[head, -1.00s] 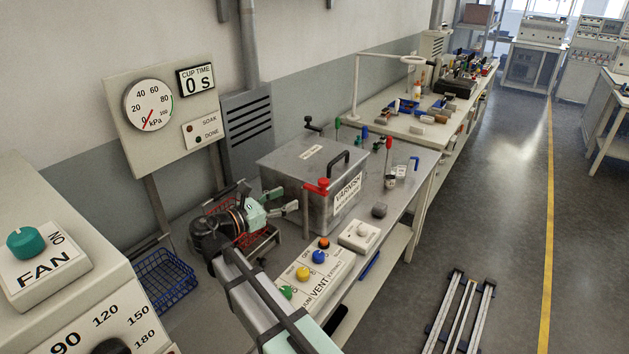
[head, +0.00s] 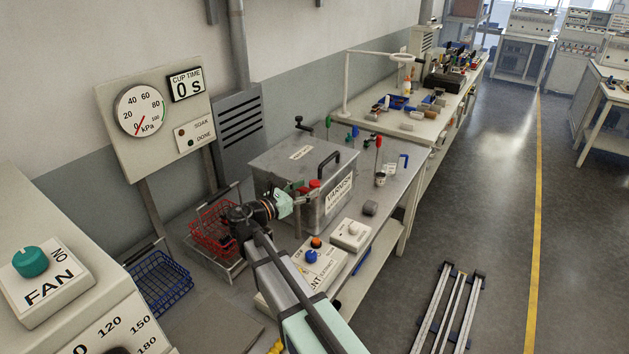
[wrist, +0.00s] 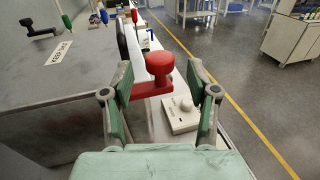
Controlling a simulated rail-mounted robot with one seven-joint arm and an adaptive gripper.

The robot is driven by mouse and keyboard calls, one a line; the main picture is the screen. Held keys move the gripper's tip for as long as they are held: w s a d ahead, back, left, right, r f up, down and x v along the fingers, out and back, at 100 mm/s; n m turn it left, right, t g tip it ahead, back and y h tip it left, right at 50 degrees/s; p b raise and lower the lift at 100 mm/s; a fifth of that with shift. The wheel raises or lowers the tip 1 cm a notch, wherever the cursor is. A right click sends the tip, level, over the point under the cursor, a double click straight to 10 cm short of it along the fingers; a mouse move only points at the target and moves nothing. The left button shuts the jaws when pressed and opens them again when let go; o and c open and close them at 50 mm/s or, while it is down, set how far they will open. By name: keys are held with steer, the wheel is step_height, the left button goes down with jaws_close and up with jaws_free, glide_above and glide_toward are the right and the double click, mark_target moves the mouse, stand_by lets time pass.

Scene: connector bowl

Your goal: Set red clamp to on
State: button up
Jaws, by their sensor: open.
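The red clamp (wrist: 160,70) has a round knob on top and a red arm reaching left, at the corner of the grey metal varnish tank (wrist: 62,92). In the head view the red clamp (head: 315,184) is partly hidden by my gripper. My gripper (wrist: 161,78) is open, with one green-backed finger on each side of the clamp in the wrist view. The knob shows between the fingertips, with gaps on both sides; I cannot tell the depth. In the head view my gripper (head: 298,197) is at the tank's near side.
A white box with a round knob (head: 350,234) stands on the bench right of the tank. Red (head: 208,232) and blue (head: 160,284) wire baskets are at left. A black handle (head: 328,168) rises from the tank lid.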

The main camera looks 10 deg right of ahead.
mark_target(314, 182)
steer(key=shift+p+x, duration=0.4)
steer(key=shift+x, duration=1.5)
jaws_close()
